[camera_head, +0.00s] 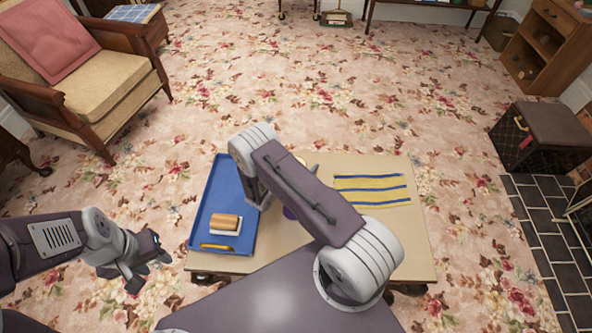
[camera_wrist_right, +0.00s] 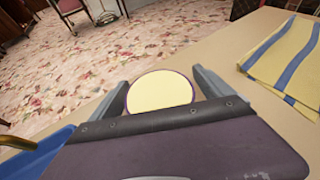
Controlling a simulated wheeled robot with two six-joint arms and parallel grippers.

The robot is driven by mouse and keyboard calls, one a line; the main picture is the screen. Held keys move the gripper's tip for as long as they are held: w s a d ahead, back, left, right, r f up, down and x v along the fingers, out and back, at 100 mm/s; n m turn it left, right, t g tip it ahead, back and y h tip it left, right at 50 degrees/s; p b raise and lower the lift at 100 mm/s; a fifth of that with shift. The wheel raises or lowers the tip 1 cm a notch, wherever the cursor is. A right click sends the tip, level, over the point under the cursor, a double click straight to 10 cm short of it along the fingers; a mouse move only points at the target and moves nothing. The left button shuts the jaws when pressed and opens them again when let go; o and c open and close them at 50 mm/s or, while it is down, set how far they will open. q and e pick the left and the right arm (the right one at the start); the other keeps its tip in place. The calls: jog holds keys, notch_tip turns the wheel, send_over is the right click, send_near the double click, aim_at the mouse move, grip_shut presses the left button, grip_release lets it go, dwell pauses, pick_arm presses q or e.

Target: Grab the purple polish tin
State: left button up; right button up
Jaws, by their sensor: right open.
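The purple polish tin (camera_wrist_right: 160,91) shows in the right wrist view as a round cream top with a thin purple rim. It sits between the two fingers of my right gripper (camera_wrist_right: 160,80), which is open. A little clearance seems to show beside the tin; contact is hard to judge. In the head view my right arm hides most of the gripper, and only a pale edge of the tin (camera_head: 300,160) shows near the table's far side. My left gripper (camera_head: 150,271) is open and empty, left of the table over the carpet.
The beige table (camera_head: 420,250) holds a blue tray (camera_head: 207,215) on the left, with a brush-like block (camera_head: 225,224) in it. A yellow cloth with blue stripes (camera_head: 371,189) lies on the right. The table's front right is clear.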

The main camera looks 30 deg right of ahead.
aim_at(300, 159)
jog(key=c, duration=1.6)
jog(key=shift+r+p, duration=1.1)
jog(key=shift+r, duration=1.25)
jog(key=shift+c, duration=0.2)
jog(key=s+d+r+p, duration=0.3)
jog(key=s+d+r, duration=0.3)
jog(key=s, duration=0.3)
jog(key=shift+s+d+r, duration=0.15)
jog(key=shift+s+d, duration=0.1)
jog(key=shift+d, duration=0.2)
